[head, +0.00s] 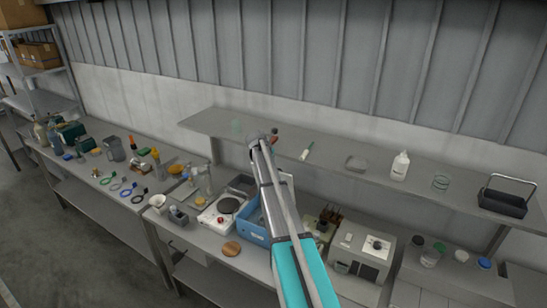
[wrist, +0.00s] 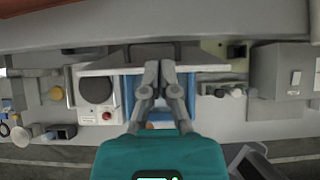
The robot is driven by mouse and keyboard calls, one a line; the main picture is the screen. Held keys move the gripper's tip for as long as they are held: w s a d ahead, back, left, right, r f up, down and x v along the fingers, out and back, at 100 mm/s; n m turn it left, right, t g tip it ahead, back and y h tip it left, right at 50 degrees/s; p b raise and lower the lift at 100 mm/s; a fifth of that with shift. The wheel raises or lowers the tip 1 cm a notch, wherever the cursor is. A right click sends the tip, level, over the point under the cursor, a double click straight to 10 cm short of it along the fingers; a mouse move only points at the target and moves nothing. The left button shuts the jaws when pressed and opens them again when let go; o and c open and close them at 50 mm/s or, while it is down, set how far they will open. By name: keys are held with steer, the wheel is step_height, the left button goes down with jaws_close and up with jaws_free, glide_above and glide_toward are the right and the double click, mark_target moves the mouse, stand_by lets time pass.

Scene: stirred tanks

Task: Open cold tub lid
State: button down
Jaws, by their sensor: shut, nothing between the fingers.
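The blue tub (head: 251,222) stands on the bench in the head view, partly hidden behind my arm. In the wrist view, its blue sides (wrist: 129,96) show on both sides of my gripper. A pale grey panel (wrist: 103,68) spans the tub's far side there, with a darker grey slab behind it. The panel may be the lid; I cannot tell its angle. My gripper (wrist: 160,70) is shut and empty, its fingertips overlapping the panel in the wrist view. I cannot tell whether they touch it. In the head view, my arm hides the fingers.
A hotplate (head: 224,210) stands left of the tub, a grey instrument box (head: 360,252) to its right. A round wooden disc (head: 231,248) lies by the front edge. A wall shelf (head: 335,168) with a bottle (head: 400,165) and black basket (head: 503,203) runs above the bench.

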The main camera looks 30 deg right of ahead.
steer(key=shift+s+a+r+p, duration=0.15)
steer(key=shift+a+r+p, duration=0.15)
steer(key=shift+r, duration=0.25)
steer(key=shift+d, duration=0.1)
steer(key=c, duration=1)
jaws_free()
steer(key=shift+s+f, duration=0.1)
steer(key=s+a+f+m+g+y+b, duration=0.1)
steer(key=s+a+f+m+y+b, duration=0.1)
steer(key=s+a+f+m+b, duration=0.5)
steer(key=s+a+f+m+g+y+b, duration=0.1)
steer(key=s+a+f+m+b, duration=0.7)
steer(key=s+a, duration=0.8)
steer(key=s+a+f+m+g+y+b, duration=0.2)
steer(key=s+a+f+m+b, duration=0.6)
steer(key=s+a+f, duration=0.4)
steer(key=s+m+y, duration=0.1)
steer(key=s, duration=0.4)
steer(key=shift+s+y, duration=0.3)
steer(key=shift+y, duration=0.1)
steer(key=shift+f, duration=0.1)
